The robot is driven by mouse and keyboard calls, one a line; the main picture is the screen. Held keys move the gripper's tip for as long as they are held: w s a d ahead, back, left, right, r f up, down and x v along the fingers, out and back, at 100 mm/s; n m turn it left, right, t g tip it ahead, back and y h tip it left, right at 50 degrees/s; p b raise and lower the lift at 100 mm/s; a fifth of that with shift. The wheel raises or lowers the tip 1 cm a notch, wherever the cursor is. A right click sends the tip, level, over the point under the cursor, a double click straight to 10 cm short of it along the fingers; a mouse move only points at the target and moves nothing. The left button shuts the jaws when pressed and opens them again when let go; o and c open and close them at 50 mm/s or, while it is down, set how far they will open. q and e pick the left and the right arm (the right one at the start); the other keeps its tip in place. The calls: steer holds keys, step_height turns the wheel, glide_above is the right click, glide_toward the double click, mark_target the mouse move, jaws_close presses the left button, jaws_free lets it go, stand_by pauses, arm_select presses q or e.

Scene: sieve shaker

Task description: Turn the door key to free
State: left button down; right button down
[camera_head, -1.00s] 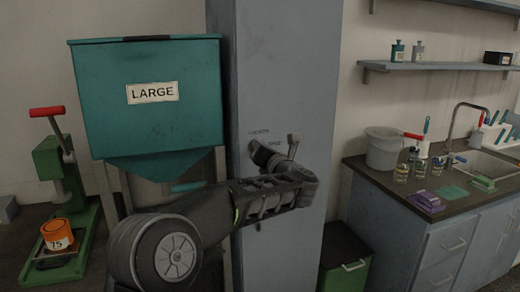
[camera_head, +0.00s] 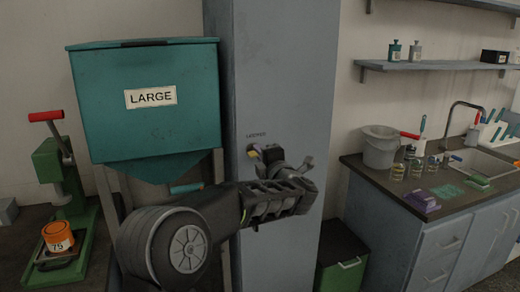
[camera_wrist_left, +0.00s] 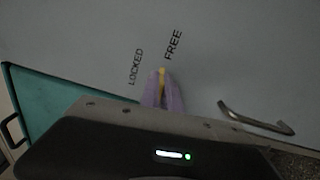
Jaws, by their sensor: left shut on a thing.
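The grey cabinet door (camera_head: 270,80) carries a LOCKED label (camera_head: 256,135); in the left wrist view both the LOCKED label (camera_wrist_left: 135,67) and the FREE label (camera_wrist_left: 173,45) show. My left gripper (camera_head: 268,154) is at the door just below the labels, shut on the key. A small yellow part of the key (camera_head: 254,151) shows beside the gripper. In the left wrist view the key's yellow tip (camera_wrist_left: 162,73) shows at the purple-tinted fingers (camera_wrist_left: 162,96), below the labels. Most of the key is hidden, and its exact angle is hard to tell. My right gripper is not in view.
A teal LARGE hopper (camera_head: 145,110) stands left of the cabinet. A bar handle (camera_wrist_left: 255,120) is on the door in the left wrist view. A green bin (camera_head: 342,262) and a counter with a bucket (camera_head: 380,148) are at the right.

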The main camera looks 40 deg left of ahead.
arm_select(q)
steer(key=shift+m, duration=0.7)
steer(key=shift+f, duration=0.1)
steer(key=c, duration=1.6)
jaws_free()
steer(key=shift+d, duration=0.15)
steer(key=b+v, duration=0.1)
steer(key=v, duration=0.6)
steer(key=shift+s+d, duration=0.2)
steer(key=shift+d, duration=0.05)
